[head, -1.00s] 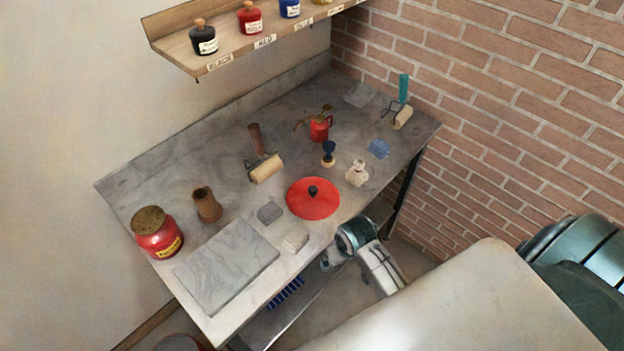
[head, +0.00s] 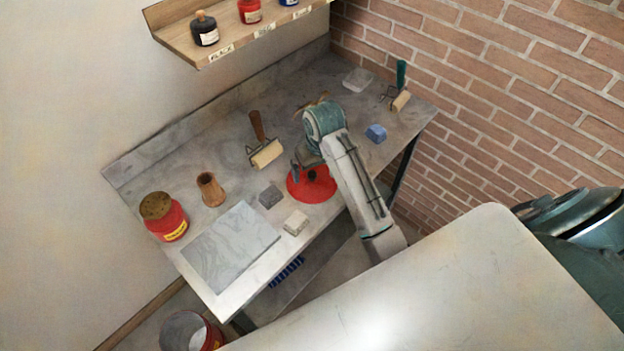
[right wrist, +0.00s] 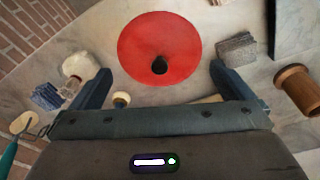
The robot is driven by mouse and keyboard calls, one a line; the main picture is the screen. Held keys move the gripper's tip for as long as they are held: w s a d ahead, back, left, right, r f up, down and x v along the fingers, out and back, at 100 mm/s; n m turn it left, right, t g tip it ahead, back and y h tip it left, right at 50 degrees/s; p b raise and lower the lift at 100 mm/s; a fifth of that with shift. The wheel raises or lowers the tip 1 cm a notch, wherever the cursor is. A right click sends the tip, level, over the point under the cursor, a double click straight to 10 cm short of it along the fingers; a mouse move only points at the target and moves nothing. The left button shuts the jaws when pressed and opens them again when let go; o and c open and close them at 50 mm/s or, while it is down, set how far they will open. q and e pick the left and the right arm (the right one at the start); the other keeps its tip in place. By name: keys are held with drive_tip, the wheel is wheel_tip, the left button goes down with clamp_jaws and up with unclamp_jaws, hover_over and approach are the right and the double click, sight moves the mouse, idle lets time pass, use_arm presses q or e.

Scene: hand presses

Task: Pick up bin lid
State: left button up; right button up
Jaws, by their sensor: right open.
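The bin lid is a round red disc with a black knob; in the head view the red lid (head: 312,188) lies flat on the grey table, partly hidden by my right arm. In the right wrist view the lid (right wrist: 150,38) is ahead of the fingers, with its knob (right wrist: 160,66) between their lines. My right gripper (head: 297,168) is above the lid, open and empty; its two fingers show apart in the wrist view (right wrist: 158,80). The red bin (head: 192,330) stands open on the floor at the bottom. My left gripper is not in view.
On the table (head: 165,160) stand a red tin (head: 165,218), a brown wooden pot (head: 210,190), a brayer roller (head: 266,153) and a grey stone slab (head: 230,247). A shelf (head: 230,40) with ink jars hangs above.

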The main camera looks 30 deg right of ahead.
drive_tip(key=w+r, duration=0.2)
drive_tip(key=w, duration=0.1)
drive_tip(key=p, duration=0.2)
hover_over(312, 174)
drive_tip(key=f, duration=0.5)
drive_tip(key=shift+s+a+f, duration=0.1)
drive_tip(key=shift+s+a, duration=0.2)
drive_tip(key=shift+s, duration=0.1)
drive_tip(key=f, duration=0.1)
drive_tip(key=f+p, duration=0.1)
drive_tip(key=f, duration=0.1)
drive_tip(key=w+f+p, duration=0.1)
drive_tip(key=shift+d+f, duration=0.15)
drive_tip(key=shift+d, duration=0.25)
drive_tip(key=shift+f, duration=0.65)
drive_tip(key=shift+s, duration=0.1)
drive_tip(key=c, duration=2.2)
